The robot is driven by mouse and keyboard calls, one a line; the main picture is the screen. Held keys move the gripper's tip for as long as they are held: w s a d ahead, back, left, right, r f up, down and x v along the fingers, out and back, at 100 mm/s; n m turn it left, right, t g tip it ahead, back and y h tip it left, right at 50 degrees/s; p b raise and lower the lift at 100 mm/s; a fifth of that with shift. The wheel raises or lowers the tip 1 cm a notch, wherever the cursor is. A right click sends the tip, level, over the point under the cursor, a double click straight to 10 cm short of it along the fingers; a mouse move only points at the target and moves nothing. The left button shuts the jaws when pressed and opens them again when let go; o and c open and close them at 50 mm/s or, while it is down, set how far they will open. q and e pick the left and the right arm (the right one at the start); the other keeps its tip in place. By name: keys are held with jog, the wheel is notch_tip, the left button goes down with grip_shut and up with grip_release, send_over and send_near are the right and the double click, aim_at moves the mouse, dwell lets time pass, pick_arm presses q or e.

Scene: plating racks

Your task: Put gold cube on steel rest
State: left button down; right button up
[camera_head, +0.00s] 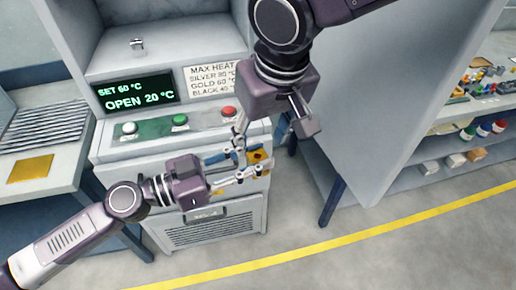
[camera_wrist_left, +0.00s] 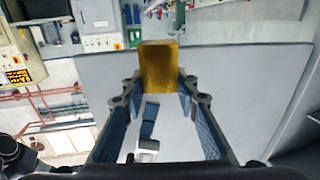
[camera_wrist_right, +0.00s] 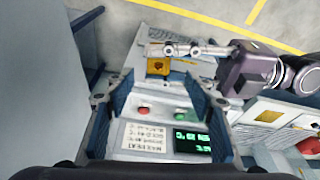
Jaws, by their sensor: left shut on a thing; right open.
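A gold cube (camera_wrist_left: 159,67) is between the fingertips of my left gripper (camera_wrist_left: 160,85), which is shut on it. In the head view my left gripper (camera_head: 250,160) is in front of the lower machine, with yellow at its fingertips; I cannot separate the cube from the machine there. My right gripper (camera_head: 270,124) is open and empty above the control panel. Its spread fingers frame the buttons in the right wrist view (camera_wrist_right: 160,98). A slotted metal rack (camera_head: 45,132) lies on the left bench; I cannot tell whether it is the steel rest.
The machine's display (camera_head: 136,93) reads SET 60 °C, OPEN 20 °C. A sign (camera_head: 213,76) lists maximum heats. The panel has white, green (camera_head: 180,120) and red (camera_head: 229,112) buttons. A gold square (camera_head: 31,168) lies on the left bench. A tall grey panel (camera_head: 400,80) stands right; stocked shelves are beyond.

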aim_at(256, 156)
jog(key=x, duration=0.7)
jog(key=shift+w, duration=0.1)
jog(key=shift+c, duration=0.5)
jog(key=shift+a, duration=0.1)
grip_shut()
pick_arm(q)
jog(key=c, duration=1.5)
grip_release()
jog(key=shift+o, duration=0.5)
jog(key=shift+a, duration=0.1)
